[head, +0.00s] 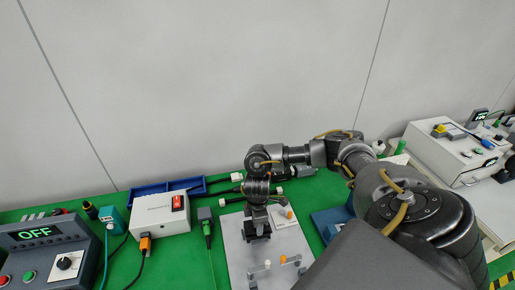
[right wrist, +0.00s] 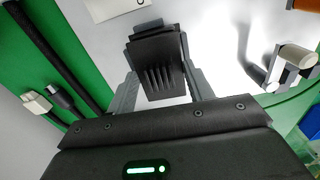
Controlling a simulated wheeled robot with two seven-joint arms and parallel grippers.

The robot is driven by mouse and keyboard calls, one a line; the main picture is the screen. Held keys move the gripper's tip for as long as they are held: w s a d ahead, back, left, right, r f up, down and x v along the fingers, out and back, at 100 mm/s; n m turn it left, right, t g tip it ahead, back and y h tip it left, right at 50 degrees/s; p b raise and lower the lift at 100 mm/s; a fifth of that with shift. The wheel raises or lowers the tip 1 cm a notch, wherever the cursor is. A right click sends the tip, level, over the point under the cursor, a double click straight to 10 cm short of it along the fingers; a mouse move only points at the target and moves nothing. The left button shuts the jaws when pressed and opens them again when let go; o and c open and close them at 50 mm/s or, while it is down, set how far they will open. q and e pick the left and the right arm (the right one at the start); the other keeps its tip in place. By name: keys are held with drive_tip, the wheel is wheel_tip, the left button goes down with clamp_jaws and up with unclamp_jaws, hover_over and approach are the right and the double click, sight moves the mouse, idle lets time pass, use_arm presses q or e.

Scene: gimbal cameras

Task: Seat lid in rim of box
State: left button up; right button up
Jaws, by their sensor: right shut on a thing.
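My right gripper (head: 257,228) points down over a pale grey board (head: 238,262) on the green bench. In the right wrist view, a dark ribbed block (right wrist: 162,68) sits at the gripper's jaws, between grey side pieces. I cannot identify the lid or the rimmed box with certainty in either view; the gripper and arm hide part of the board. My left gripper is not in view.
Small white-capped posts (head: 283,260) stand on the board, close to the gripper. A white box with a red switch (head: 160,213) and a blue tray (head: 152,190) are to the left. Cables and connectors lie around them. A blue item (head: 325,222) lies right of the board.

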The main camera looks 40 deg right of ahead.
drive_tip(key=shift+f+b, duration=0.4)
drive_tip(key=shift+f, duration=0.5)
drive_tip(key=o, duration=1)
drive_tip(key=shift+o, duration=0.2)
drive_tip(key=shift+r, duration=0.1)
wheel_tip(320, 180, up, 11)
drive_tip(key=shift+f+p, duration=0.15)
drive_tip(key=shift+p, duration=0.85)
drive_tip(key=shift+f, duration=0.1)
